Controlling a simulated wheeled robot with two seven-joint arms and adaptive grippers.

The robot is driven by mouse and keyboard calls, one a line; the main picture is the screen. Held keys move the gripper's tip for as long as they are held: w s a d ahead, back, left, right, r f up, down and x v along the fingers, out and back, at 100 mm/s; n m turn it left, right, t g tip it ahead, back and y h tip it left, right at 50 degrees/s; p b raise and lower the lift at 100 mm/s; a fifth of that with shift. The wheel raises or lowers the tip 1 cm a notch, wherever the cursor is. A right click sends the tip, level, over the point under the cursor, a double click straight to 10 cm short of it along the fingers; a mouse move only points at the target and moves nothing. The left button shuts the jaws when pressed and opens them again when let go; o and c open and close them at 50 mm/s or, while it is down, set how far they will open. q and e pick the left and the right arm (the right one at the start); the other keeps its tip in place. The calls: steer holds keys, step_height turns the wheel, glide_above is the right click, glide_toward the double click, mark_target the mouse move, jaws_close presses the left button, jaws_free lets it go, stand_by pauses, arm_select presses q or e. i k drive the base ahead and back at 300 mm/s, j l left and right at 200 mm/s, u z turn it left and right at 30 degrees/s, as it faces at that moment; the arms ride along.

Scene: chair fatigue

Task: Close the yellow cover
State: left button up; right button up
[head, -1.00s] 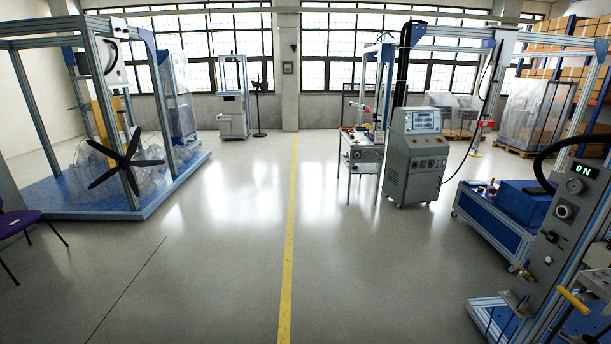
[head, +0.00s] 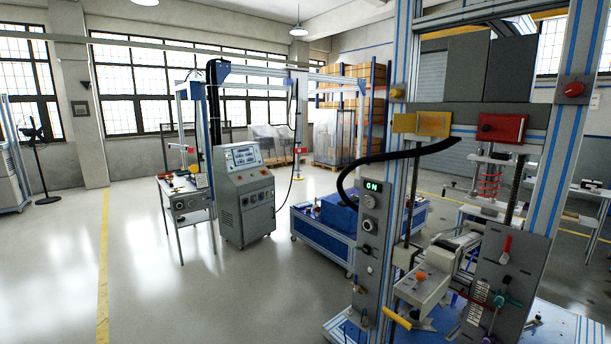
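A yellow part (head: 433,123), which looks like the yellow cover, sits on the crossbeam of the tall test rig at the right in the head view. A narrower yellow panel (head: 403,123) stands at its left side; I cannot tell whether this is a swung-out flap. A red box (head: 502,128) is mounted to its right on the same beam. Neither of my grippers is in view.
The rig's control column (head: 371,230) shows a lit ON display. A yellow handle (head: 397,318) sticks out low on the rig. A blue cart (head: 318,235) and a grey console (head: 243,195) stand to the left. The floor at front left is clear.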

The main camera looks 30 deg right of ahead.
mark_target(402, 123)
steer(key=i+l+z, duration=0.5)
steer(key=i, duration=0.2)
steer(key=i+u, duration=0.2)
steer(key=i, duration=0.6)
steer(key=i+z, duration=0.15)
steer(key=i, duration=0.4)
steer(key=i+z, duration=0.2)
steer(key=z, duration=0.2)
steer(key=i+j+z, duration=0.15)
steer(key=z, duration=0.25)
steer(key=i+z, duration=0.15)
steer(key=z, duration=0.3)
steer(key=i+z, duration=0.15)
steer(key=z, duration=0.25)
steer(key=i+j+z, duration=0.1)
steer(key=z, duration=0.35)
steer(key=i+j+z, duration=0.1)
steer(key=z, duration=0.3)
steer(key=i+j+z, duration=0.15)
steer(key=z, duration=0.3)
steer(key=i+j+z, duration=0.15)
steer(key=j+z, duration=0.15)
steer(key=z, duration=0.15)
steer(key=i+j+z, duration=0.2)
steer(key=j+z, duration=0.25)
